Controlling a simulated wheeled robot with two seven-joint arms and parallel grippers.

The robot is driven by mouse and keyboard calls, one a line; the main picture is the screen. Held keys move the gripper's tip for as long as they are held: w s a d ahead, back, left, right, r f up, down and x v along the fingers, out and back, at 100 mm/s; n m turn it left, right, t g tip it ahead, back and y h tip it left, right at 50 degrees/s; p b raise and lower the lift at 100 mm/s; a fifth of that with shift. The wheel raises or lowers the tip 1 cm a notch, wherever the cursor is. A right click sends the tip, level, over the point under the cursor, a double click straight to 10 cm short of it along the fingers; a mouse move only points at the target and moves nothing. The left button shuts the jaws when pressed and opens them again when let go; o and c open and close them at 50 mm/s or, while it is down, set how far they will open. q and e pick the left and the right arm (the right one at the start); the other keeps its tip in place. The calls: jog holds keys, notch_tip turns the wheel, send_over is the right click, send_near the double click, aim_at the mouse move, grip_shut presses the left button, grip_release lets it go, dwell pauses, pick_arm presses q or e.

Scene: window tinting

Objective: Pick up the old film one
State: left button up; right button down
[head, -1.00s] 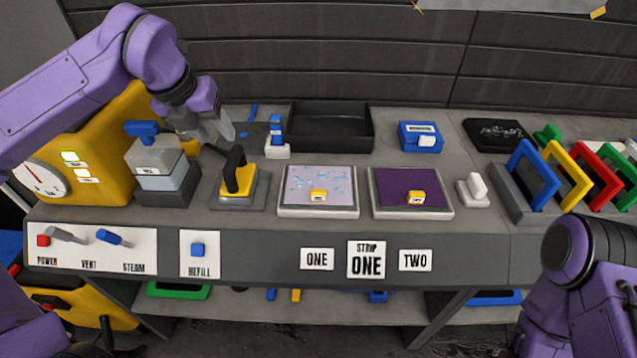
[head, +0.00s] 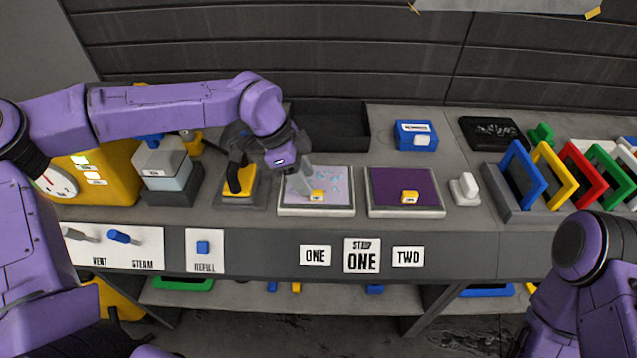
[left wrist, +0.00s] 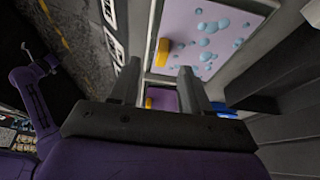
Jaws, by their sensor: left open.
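Old film one (head: 336,183) is a pale lilac sheet with blue bubbles on a grey-framed pane above the label ONE (head: 315,255). A yellow tab (head: 317,196) sits at its front edge. My left gripper (head: 304,184) is over the left part of this film, close to the tab. In the left wrist view, the film (left wrist: 220,35) and its tab (left wrist: 163,52) show beyond the two spread, empty fingers (left wrist: 158,86). I cannot tell whether a finger touches the film. My right arm shows at the lower right, but its gripper is out of view.
A dark purple film (head: 385,184) with a yellow tab lies on the pane to the right. A yellow tool with a black handle (head: 240,182) stands close on the left. A black tray (head: 340,125) is behind, and a blue box (head: 416,136) is behind right.

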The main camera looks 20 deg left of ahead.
aim_at(315, 191)
pick_arm(q)
jog(key=p+x, duration=0.2)
jog(key=x, duration=0.3)
jog(key=shift+w+d, duration=0.15)
jog(key=shift+w, duration=0.05)
jog(key=shift+f, duration=0.1)
grip_shut()
jog(key=shift+w+r, duration=0.1)
jog(key=shift+r, duration=0.4)
jog(key=s+d+r+b, duration=0.4)
jog(key=s+r+b, duration=0.2)
jog(key=s+r, duration=0.6)
jog(key=shift+s+b, duration=0.35)
jog(key=shift+s, duration=0.45)
